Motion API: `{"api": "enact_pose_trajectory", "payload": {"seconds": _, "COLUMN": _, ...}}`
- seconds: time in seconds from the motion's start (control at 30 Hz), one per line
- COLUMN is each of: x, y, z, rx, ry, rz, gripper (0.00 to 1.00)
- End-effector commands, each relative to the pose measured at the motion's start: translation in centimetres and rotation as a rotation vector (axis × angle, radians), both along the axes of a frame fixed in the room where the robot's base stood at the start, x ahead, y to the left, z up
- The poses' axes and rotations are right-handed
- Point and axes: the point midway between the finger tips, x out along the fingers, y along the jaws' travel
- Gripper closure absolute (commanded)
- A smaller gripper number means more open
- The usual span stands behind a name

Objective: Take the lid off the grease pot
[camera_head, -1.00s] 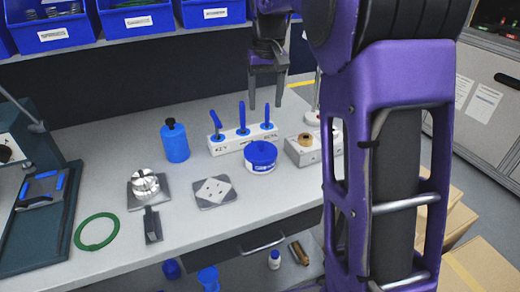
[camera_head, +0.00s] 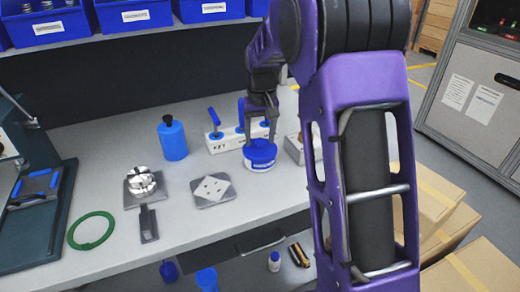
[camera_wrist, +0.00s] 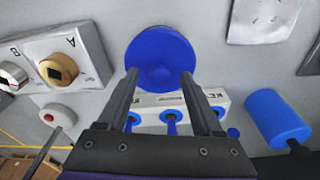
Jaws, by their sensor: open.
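The grease pot (camera_head: 261,167) is a short round pot with a pale label band and a blue lid (camera_head: 260,150) on top. It stands upright on the grey bench. My gripper (camera_head: 259,142) points down just over the lid, with its two fingers apart. I cannot tell whether the fingertips touch the lid.
A white block with blue-handled tools (camera_head: 226,143) stands close behind the pot. A block with a brass-coloured knob (camera_wrist: 58,70) is beside it.

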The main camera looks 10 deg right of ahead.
Motion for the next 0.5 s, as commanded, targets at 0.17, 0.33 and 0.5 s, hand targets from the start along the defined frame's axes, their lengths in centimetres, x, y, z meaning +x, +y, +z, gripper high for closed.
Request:
{"api": "enact_pose_trajectory", "payload": {"seconds": 0.17, "x": 0.03, "y": -0.02, "z": -0.09, "rx": 0.0, "ry": -0.001, "rz": 0.0, "gripper": 0.33}}
{"api": "enact_pose_trajectory", "payload": {"seconds": 0.33, "x": 0.03, "y": -0.03, "z": -0.07, "rx": 0.0, "ry": -0.001, "rz": 0.0, "gripper": 0.56}}
{"api": "enact_pose_trajectory", "payload": {"seconds": 0.5, "x": 0.04, "y": -0.03, "z": -0.06, "rx": 0.0, "ry": -0.001, "rz": 0.0, "gripper": 0.87}}
